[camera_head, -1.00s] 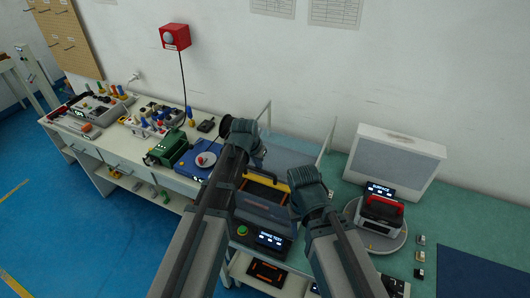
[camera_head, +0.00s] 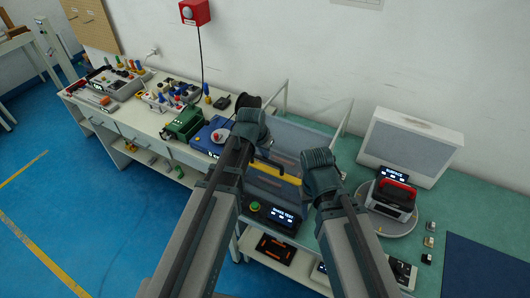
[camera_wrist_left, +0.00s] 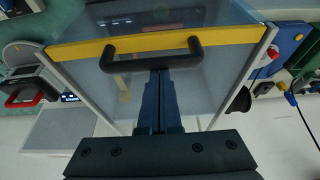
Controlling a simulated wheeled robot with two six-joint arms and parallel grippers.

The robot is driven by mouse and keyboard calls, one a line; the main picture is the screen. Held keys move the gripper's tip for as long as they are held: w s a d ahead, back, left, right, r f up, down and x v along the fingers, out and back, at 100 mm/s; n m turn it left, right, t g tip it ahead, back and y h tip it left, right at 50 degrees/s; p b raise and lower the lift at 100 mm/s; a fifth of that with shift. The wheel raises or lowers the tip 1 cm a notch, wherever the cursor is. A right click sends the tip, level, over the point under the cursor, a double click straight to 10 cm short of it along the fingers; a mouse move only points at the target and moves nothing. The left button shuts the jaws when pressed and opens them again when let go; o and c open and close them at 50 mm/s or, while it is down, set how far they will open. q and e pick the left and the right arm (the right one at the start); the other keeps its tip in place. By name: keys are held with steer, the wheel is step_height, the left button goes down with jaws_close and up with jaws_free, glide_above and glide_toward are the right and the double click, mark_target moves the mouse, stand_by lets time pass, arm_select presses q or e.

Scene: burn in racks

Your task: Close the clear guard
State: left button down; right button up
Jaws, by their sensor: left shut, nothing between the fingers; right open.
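The clear guard (camera_wrist_left: 185,85) has a yellow edge strip and a black handle (camera_wrist_left: 152,54). In the head view its yellow edge (camera_head: 286,176) shows between my two wrists, above the shake tester's front panel (camera_head: 283,215). The guard's exact angle is hard to tell. My left gripper (camera_wrist_left: 159,72) is shut and empty, its tips at the middle of the handle in the wrist view. Whether they touch it I cannot tell. In the head view, the left wrist hides its fingers. My right gripper (camera_head: 322,178) is open on the right of the guard, its fingers mostly hidden by the wrist.
A blue device (camera_head: 212,136) and a green device (camera_head: 184,122) stand left of the tester. A black cone-shaped thing (camera_wrist_left: 239,101) is close to the guard's side. On the right are a round plate (camera_head: 392,226) with a red-handled device and a pale box (camera_head: 410,145).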

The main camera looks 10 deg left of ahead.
arm_select(q)
steer(key=w, duration=0.1)
steer(key=w+d, duration=0.1)
steer(key=w, duration=0.1)
steer(key=w+r+p, duration=0.1)
steer(key=shift+w+d, duration=0.15)
steer(key=shift+w, duration=0.1)
steer(key=p+v, duration=0.9)
steer(key=v, duration=0.1)
steer(key=shift+s, duration=0.45)
steer(key=shift+f, duration=0.15)
steer(key=s+d+f+g+y+b, duration=0.1)
steer(key=s+d+f+g+b, duration=0.1)
steer(key=s+f+b, duration=0.7)
steer(key=s+d+f+g+y+b, duration=0.1)
steer(key=s+d+f+g+b, duration=0.1)
steer(key=s+f+b, duration=0.7)
step_height(320, 180, down, 2)
steer(key=shift+s+d+y+b, duration=0.35)
steer(key=shift+s+d, duration=0.4)
steer(key=shift+d, duration=0.15)
